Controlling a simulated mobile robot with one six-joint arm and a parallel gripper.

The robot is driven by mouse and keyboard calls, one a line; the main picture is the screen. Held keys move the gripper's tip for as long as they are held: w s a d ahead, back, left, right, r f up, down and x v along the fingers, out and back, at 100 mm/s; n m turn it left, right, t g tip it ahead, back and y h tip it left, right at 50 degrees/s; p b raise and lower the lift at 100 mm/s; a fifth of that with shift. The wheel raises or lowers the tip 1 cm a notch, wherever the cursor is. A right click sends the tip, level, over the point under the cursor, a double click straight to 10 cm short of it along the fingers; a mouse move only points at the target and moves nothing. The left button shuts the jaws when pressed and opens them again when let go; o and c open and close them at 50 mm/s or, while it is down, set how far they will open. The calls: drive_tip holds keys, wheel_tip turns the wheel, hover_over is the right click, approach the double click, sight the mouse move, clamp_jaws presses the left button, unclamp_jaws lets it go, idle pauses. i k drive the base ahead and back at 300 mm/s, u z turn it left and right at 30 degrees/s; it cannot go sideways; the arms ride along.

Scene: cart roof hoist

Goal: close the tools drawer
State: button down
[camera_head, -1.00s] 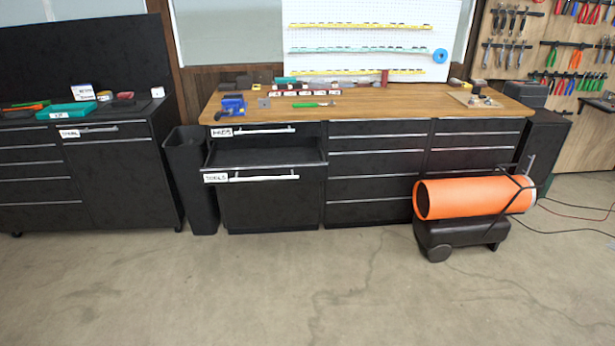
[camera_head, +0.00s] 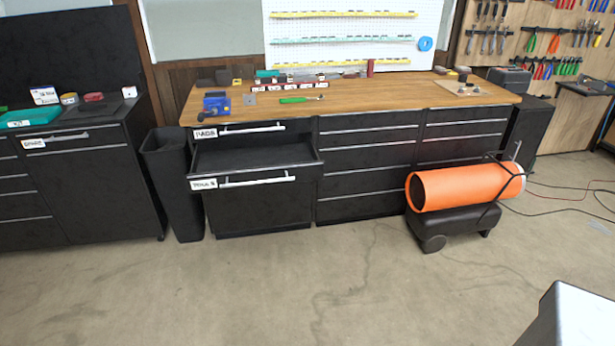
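The tools drawer (camera_head: 257,181) is a black drawer in the left part of the workbench. It is pulled out, its open top showing a dark interior that looks empty. It has a light bar handle and a white label on its front, which seems to read TOOLS. The rags drawer (camera_head: 250,129) just above it is shut and has a similar handle and label. My gripper is not in view.
The wooden-topped workbench (camera_head: 370,95) carries small tools. A black bin (camera_head: 170,180) stands left of the open drawer. An orange heater (camera_head: 460,188) stands on the floor at right. A pale-topped box-like object (camera_head: 580,315) is at bottom right. Floor before the drawer is clear.

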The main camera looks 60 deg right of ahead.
sight(232, 164)
drive_tip(key=z, duration=0.35)
drive_tip(key=i, duration=1)
drive_tip(key=z, duration=0.45)
